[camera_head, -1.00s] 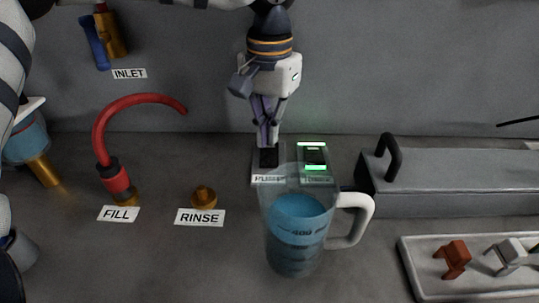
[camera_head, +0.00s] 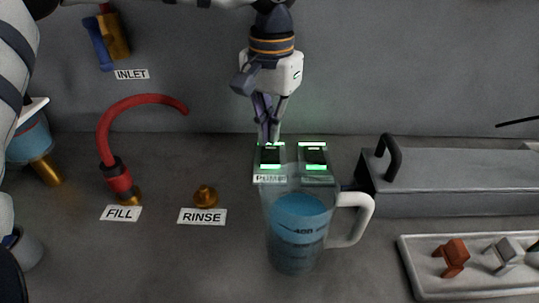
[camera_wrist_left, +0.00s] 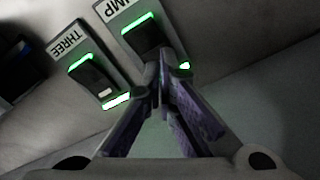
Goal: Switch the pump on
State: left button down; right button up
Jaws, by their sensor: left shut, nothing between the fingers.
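The pump switch (camera_head: 270,157) is a black rocker on a plate labelled PUMP, and it is lit green in the head view. In the left wrist view the pump switch (camera_wrist_left: 143,36) also glows green along its edges. My left gripper (camera_head: 269,141) points down right at the far end of this switch. Its fingers are shut and empty, and their tips (camera_wrist_left: 163,60) overlap the switch's edge in the wrist view. I cannot tell whether they touch it. My right gripper is not in view.
A second green-lit switch (camera_head: 314,157), labelled THREE in the wrist view, sits just right. A clear jug (camera_head: 297,240) of blue liquid stands in front. A grey box (camera_head: 450,185) and a tray (camera_head: 415,276) are at right, a red hose (camera_head: 104,140) at left.

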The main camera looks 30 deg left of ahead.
aim_at(271, 148)
pick_arm(q)
notch_tip(271, 148, up, 6)
jog(key=shift+f+p, duration=0.25)
jog(key=shift+p, duration=0.2)
